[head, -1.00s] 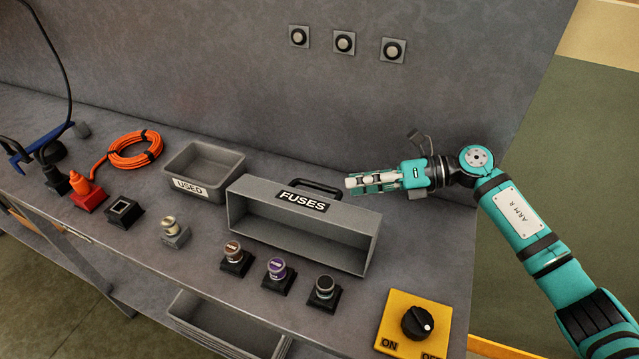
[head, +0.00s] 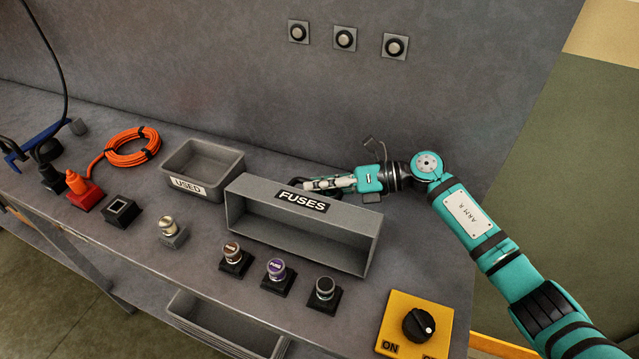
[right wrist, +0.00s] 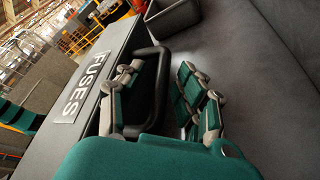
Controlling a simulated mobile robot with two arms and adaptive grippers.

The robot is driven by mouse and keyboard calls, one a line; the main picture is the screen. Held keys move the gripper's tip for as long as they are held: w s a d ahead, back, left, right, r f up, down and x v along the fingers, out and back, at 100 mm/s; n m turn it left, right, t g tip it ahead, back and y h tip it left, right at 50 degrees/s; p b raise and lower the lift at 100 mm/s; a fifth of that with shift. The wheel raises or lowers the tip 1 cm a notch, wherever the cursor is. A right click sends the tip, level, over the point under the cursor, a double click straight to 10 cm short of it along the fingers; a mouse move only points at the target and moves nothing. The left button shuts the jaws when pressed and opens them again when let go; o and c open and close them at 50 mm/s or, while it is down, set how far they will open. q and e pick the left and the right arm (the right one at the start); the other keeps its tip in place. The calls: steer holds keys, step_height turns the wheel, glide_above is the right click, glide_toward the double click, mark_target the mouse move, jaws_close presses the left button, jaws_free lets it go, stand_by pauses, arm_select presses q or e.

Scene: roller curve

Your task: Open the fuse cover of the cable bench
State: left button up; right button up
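The fuse cover (head: 298,228) is a long grey box-shaped cover marked FUSES, standing on the bench with its hollow side facing front. Its black handle (right wrist: 158,88) is on the back, and in the head view it is mostly hidden by the gripper and the cover's top edge. My right gripper (head: 325,185) is behind the cover at the handle. In the right wrist view its fingers (right wrist: 160,100) are apart, one on each side of the handle's bar. They do not look closed on it. My left gripper is not in view.
Three fuses in black holders (head: 276,270) stand in front of the cover. A grey USED bin (head: 203,170) is left of it. A yellow switch panel (head: 415,325) is at front right. The back wall carries three round buttons (head: 345,39). Bench space right of the cover is clear.

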mark_target(292, 185)
jaws_close()
stand_by(0.3)
steer(key=shift+r, duration=0.1)
steer(key=shift+s+a+r+n+t+h+p, duration=0.15)
steer(key=shift+s+r+n+t+p, duration=0.1)
steer(key=shift+r, duration=0.15)
steer(key=shift+s+d+r+n+t+h+p, duration=0.15)
steer(key=shift+r+n, duration=0.1)
steer(key=shift+r, duration=0.15)
steer(key=shift+s+a+r+n, duration=0.3)
steer(key=shift+s+r+n, duration=0.1)
steer(key=shift+r, duration=0.15)
jaws_free()
